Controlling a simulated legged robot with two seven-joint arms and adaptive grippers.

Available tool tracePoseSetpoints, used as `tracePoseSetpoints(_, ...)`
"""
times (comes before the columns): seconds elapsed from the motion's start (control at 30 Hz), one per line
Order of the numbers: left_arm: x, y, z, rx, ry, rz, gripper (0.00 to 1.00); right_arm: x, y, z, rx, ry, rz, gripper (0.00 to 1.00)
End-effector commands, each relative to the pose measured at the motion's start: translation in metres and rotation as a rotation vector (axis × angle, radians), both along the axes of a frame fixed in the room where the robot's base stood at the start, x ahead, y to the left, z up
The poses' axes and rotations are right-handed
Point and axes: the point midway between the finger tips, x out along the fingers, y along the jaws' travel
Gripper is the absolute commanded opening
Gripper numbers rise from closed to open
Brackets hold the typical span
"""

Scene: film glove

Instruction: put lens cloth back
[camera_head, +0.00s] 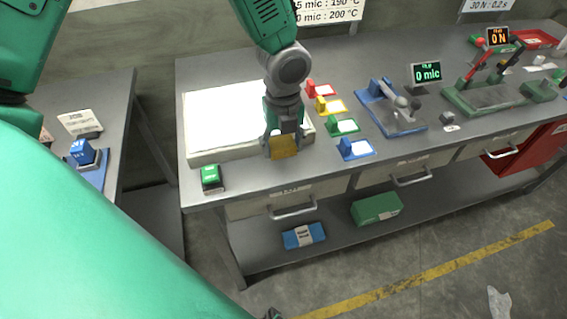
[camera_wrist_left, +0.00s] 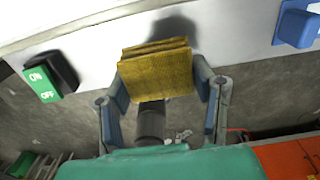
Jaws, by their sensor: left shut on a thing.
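The lens cloth (camera_head: 284,147) is a folded yellow-tan cloth. My left gripper (camera_head: 284,133) is shut on it near the front edge of a lit white light box (camera_head: 238,108) on the bench. In the left wrist view the cloth (camera_wrist_left: 156,72) sits between the two fingers of the gripper (camera_wrist_left: 160,90), its folded layers facing the camera. A dark shadow falls on the pale surface behind it. I cannot tell whether the cloth touches anything below. My right gripper is not in view.
Red, yellow, green and blue clips (camera_head: 355,148) with white cards stand to the right. Beyond are a gauge (camera_head: 393,105) and a green tester (camera_head: 485,95). Drawers with handles (camera_head: 292,208) sit under the bench top.

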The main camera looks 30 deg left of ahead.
Motion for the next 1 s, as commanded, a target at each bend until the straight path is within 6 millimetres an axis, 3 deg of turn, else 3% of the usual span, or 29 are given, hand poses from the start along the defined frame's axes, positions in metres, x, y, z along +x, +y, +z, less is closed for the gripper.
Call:
tracePoseSetpoints(0.47, -0.001, 0.0, -0.053, 0.001, 0.0, 0.0, 0.23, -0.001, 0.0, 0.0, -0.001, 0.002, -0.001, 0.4)
tracePoseSetpoints(0.77, -0.001, 0.0, -0.055, -0.001, -0.002, 0.001, 0.23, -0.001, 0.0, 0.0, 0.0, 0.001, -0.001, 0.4)
tracePoseSetpoints(0.8, -0.001, 0.0, -0.055, 0.0, -0.003, 0.002, 0.61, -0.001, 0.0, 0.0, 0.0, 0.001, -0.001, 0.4)
tracePoseSetpoints(0.83, -0.001, 0.0, -0.055, 0.0, -0.003, 0.001, 0.71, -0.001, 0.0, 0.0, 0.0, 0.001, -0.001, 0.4)
tracePoseSetpoints(1.0, -0.001, -0.001, -0.055, 0.001, -0.002, 0.001, 0.71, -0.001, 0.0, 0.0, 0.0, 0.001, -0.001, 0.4)
